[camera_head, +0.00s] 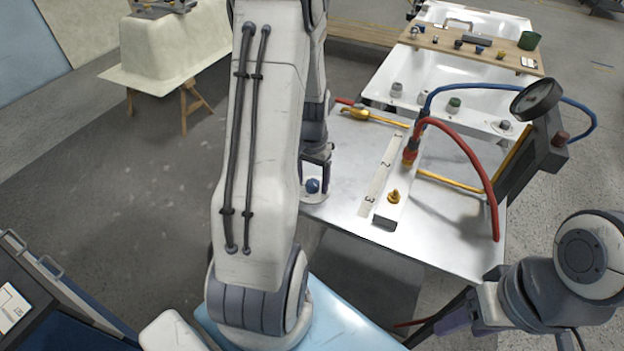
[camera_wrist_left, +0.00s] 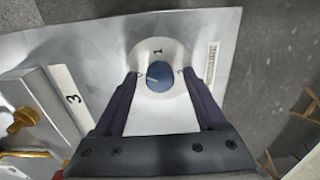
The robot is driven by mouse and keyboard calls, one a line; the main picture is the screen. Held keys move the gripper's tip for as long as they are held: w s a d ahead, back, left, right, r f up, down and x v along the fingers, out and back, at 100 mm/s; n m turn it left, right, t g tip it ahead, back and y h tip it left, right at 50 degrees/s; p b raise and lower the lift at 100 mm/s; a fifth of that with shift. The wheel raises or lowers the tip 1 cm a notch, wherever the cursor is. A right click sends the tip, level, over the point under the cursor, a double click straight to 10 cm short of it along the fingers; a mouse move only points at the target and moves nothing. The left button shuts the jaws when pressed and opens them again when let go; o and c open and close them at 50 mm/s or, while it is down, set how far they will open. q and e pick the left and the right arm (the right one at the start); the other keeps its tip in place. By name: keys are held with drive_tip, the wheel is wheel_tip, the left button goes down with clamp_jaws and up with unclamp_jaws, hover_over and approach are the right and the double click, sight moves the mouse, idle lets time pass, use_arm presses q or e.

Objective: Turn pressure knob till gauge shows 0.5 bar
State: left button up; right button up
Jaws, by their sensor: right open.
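A round blue knob (camera_head: 313,186) sits on a pale round plate at the left edge of the metal table. In the left wrist view the knob (camera_wrist_left: 160,78) shows a light pointer line, with a "1" printed above it. My left gripper (camera_wrist_left: 159,73) is open, its fingers on either side of the knob with gaps visible; it also shows in the head view (camera_head: 315,180). The gauge (camera_head: 536,98) is a dark round dial at the table's right; its reading is too small to tell. My right gripper (camera_head: 437,326) is open and empty, low at the right, off the table's front edge.
A red hose (camera_head: 465,150) and a blue hose (camera_head: 480,88) arch over the table (camera_head: 440,232). A dark box with a reddish knob (camera_head: 560,139) stands below the gauge.

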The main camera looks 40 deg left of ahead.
sight(312, 183)
use_arm(q)
wheel_tip(312, 183, up, 10)
drive_tip(key=shift+r, duration=0.25)
idle(0.6)
drive_tip(key=s+d+r+m, duration=0.2)
drive_tip(key=d+m, duration=0.1)
drive_tip(key=d, duration=0.8)
drive_tip(key=s+d+r+m, duration=0.1)
drive_tip(key=s+d+m, duration=0.1)
drive_tip(key=d, duration=0.8)
drive_tip(key=s+d+r+m+h, duration=0.1)
drive_tip(key=s+d+m, duration=0.4)
drive_tip(key=s+d, duration=0.4)
drive_tip(key=s, duration=0.3)
drive_tip(key=shift+s+d, duration=0.15)
drive_tip(key=shift+d, duration=0.25)
idle(0.7)
